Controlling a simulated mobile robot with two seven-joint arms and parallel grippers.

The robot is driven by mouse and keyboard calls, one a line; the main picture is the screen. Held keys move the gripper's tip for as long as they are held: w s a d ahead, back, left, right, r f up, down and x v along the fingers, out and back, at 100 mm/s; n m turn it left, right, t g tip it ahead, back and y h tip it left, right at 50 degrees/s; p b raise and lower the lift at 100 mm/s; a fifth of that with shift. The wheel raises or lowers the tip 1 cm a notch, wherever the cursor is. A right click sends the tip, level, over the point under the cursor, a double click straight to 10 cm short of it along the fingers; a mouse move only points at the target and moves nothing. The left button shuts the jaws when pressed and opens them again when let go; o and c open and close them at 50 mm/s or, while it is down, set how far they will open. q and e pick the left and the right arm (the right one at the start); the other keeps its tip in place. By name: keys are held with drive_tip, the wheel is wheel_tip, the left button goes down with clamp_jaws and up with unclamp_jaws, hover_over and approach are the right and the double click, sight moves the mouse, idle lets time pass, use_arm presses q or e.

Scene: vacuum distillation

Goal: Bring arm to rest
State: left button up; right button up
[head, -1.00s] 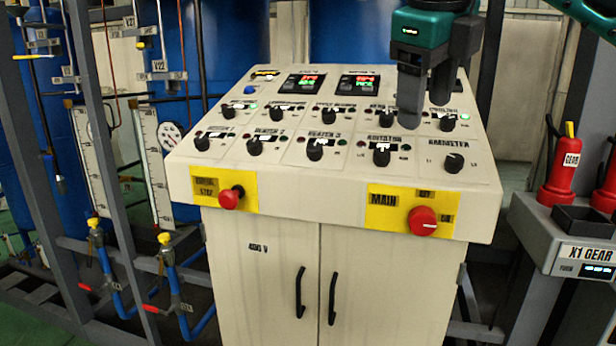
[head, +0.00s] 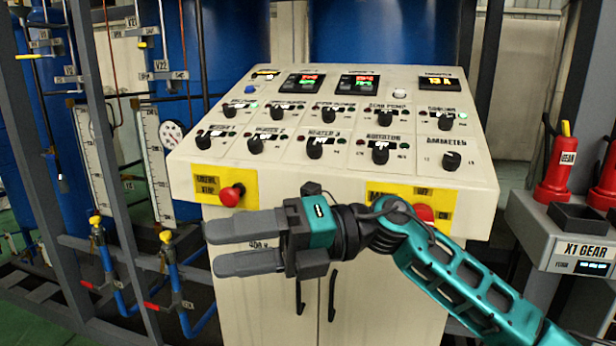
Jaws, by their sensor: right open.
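My right gripper (head: 230,247) is in front of the control cabinet's doors, below the panel's front edge. Its two grey fingers point left, with a gap between them and nothing held. My teal right arm (head: 455,280) comes in from the lower right and covers part of the yellow MAIN label and its red knob (head: 424,212). The control panel (head: 345,190) has several black knobs and lit displays. My left gripper is not in view.
A red emergency stop button (head: 231,195) sits on the panel's front face, just above the gripper. Pipes with yellow-handled valves (head: 166,237) stand at the left.

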drive_tip(key=w+d+f+m+t+h, duration=0.3)
drive_tip(key=d+f+m+t, duration=0.5)
drive_tip(key=m+t, duration=0.6)
drive_tip(key=w+d+f+m+t+h, duration=0.3)
drive_tip(key=d+f+m+t, duration=0.5)
drive_tip(key=m, duration=0.9)
drive_tip(key=s+d+f+m+g+h, duration=0.2)
drive_tip(key=s+f, duration=0.3)
drive_tip(key=f, duration=0.3)
drive_tip(key=s+d+f+m+g+h, duration=0.2)
drive_tip(key=s+d+f+m+h, duration=0.2)
drive_tip(key=f, duration=0.5)
drive_tip(key=s+d+f+m+g+h, duration=0.2)
drive_tip(key=s+d+f+m+h, duration=0.1)
drive_tip(key=s+f, duration=0.4)
drive_tip(key=shift+s+d+f+m, duration=0.25)
drive_tip(key=shift+d+f+m, duration=0.1)
drive_tip(key=shift+f+m, duration=0.4)
drive_tip(key=shift+w, duration=0.1)
